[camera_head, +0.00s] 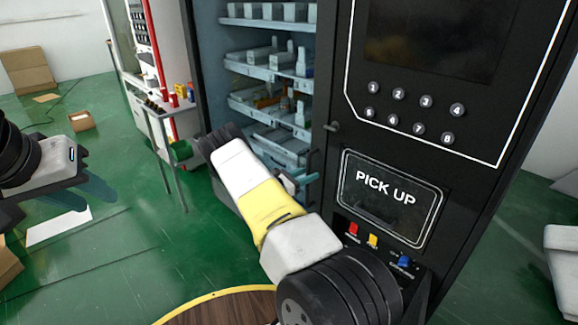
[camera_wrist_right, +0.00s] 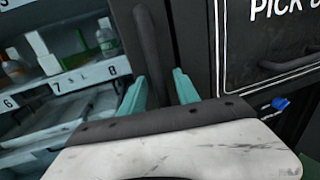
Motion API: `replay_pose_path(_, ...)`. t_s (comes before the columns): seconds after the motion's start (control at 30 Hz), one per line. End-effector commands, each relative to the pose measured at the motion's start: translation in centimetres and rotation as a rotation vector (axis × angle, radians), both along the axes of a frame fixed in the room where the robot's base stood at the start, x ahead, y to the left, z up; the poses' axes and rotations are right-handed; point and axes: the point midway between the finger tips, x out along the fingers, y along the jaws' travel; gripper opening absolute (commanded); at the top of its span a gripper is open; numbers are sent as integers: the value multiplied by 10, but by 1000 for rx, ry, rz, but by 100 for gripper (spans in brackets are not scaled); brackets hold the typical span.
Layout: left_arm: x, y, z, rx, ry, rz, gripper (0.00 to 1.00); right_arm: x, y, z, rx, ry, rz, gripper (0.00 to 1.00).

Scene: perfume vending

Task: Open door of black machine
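The black machine (camera_head: 335,60) stands at centre right in the head view. Its shelf section, left of the control panel, shows several shelves of goods (camera_head: 268,70); I cannot tell whether glass covers it. A dark upright handle (camera_wrist_right: 152,45) shows in the right wrist view, at the border between shelves and panel. My right gripper (camera_wrist_right: 161,88) has its teal fingers apart, one on each side of the handle; contact is unclear. In the head view my right forearm hides much of the lower machine. My left gripper (camera_head: 88,195) is apart from the machine, open and empty, at the far left.
The pick-up hatch (camera_head: 388,195) and keypad (camera_head: 415,110) are on the panel. A small table (camera_head: 165,110) with bottles stands left of the machine, beside another, lighter machine (camera_head: 165,40). Cardboard boxes (camera_head: 28,70) lie on the green floor. A round wooden top (camera_head: 225,308) is in front.

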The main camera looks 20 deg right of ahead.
Motion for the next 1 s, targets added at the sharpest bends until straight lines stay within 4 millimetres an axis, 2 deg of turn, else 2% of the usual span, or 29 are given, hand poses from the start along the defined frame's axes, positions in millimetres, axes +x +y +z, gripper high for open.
replay_pose_path(0.2,0,0,0,0,0,0,36,0,0,0,0,0,0,38)
replay_pose_path(0.27,0,0,0,0,0,0,36,0,0,0,0,0,0,28)
replay_pose_path(0.4,0,0,0,0,0,0,36,0,0,0,0,0,0,0)
replay_pose_path(1.0,0,0,0,0,0,0,36,0,0,0,1,0,0,0)
